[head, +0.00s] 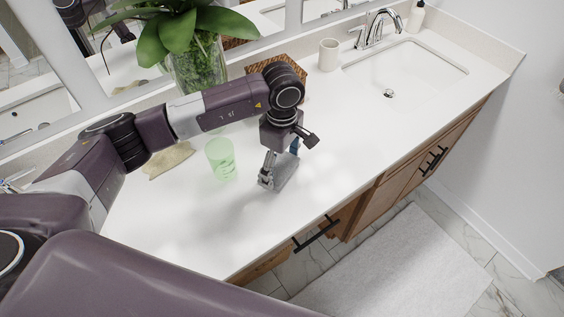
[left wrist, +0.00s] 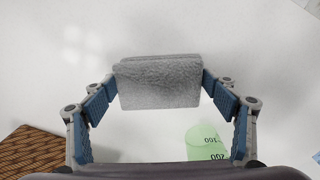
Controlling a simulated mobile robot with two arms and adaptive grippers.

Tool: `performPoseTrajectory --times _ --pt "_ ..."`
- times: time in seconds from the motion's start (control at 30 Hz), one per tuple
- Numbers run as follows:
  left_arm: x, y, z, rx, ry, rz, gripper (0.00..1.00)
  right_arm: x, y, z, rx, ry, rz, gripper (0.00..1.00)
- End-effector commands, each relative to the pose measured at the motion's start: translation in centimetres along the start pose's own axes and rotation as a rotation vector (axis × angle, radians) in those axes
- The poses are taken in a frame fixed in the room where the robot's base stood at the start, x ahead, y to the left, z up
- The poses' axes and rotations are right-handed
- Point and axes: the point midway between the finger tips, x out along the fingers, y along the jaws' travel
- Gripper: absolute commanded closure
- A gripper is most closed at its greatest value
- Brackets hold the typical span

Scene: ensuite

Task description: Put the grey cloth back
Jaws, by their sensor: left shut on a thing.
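The grey cloth (left wrist: 160,82) is a folded, fuzzy block held between the two fingers of my left gripper (left wrist: 160,85). In the head view the left gripper (head: 276,172) hangs over the white counter, left of the sink, with the grey cloth (head: 288,170) between its fingers. The cloth's lower edge is close to the counter; I cannot tell whether it touches. My right gripper does not show.
A green translucent measuring cup (head: 220,160) stands left of the gripper. A beige cloth (head: 169,161) lies further left. Behind are a plant in a glass vase (head: 198,70), a woven basket (head: 296,68) and a cup (head: 328,55). The counter (head: 350,130) to the right is clear up to the sink (head: 405,72).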

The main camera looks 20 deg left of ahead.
Motion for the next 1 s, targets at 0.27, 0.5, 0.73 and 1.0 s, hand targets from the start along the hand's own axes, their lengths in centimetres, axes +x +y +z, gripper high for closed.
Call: performPoseTrajectory --times 0.27,0.5,0.73,1.0 --pt "0.2 0.1 0.0 0.001 0.0 0.002 0.44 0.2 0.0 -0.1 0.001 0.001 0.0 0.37" --pt "0.3 0.1 0.0 0.001 0.0 0.002 0.06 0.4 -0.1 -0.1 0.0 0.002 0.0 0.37" --pt "0.3 0.1 0.0 0.001 0.0 0.002 0.04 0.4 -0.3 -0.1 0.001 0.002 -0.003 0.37" --pt "-1.0 0.3 0.0 0.002 0.0 0.009 0.04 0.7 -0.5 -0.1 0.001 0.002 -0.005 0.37"
